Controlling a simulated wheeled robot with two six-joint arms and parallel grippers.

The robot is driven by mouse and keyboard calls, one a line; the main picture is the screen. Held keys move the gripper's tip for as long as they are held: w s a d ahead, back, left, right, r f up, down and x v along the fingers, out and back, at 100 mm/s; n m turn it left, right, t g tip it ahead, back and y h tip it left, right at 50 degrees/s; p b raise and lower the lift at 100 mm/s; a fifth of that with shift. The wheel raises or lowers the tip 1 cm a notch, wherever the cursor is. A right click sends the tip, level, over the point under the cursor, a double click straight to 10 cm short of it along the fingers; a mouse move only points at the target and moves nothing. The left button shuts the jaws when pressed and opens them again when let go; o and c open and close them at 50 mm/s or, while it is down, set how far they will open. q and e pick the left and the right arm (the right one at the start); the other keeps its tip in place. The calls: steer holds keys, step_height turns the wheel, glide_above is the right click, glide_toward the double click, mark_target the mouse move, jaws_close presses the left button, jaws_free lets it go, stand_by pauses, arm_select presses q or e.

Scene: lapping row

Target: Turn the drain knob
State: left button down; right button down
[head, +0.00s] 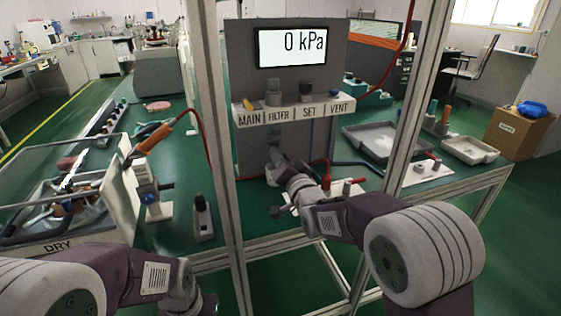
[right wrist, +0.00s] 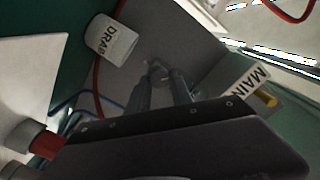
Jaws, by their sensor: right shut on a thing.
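The grey pressure panel (head: 245,150) stands on the green bench, with a display (head: 291,47) reading 0 kPa. My right gripper (head: 275,155) reaches its lower front, below the labelled shelf. In the right wrist view my right gripper (right wrist: 160,82) has its two fingers closed in on the small grey drain knob (right wrist: 156,68) at the panel face. The fingers hide most of the knob, so its angle cannot be told.
The shelf (head: 296,112) marked MAIN, FILTER, SET and VENT juts out above my right gripper. Frame posts (head: 218,150) stand close on both sides. A red hose (head: 205,140) hangs at left. A DRY box (head: 70,225) and a grey tray (head: 385,138) flank the panel.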

steer(key=shift+f+m+b, duration=0.15)
steer(key=shift+m+b, duration=1)
steer(key=shift+m, duration=3.65)
steer(key=c, duration=1.1)
jaws_free()
steer(key=shift+c, duration=0.2)
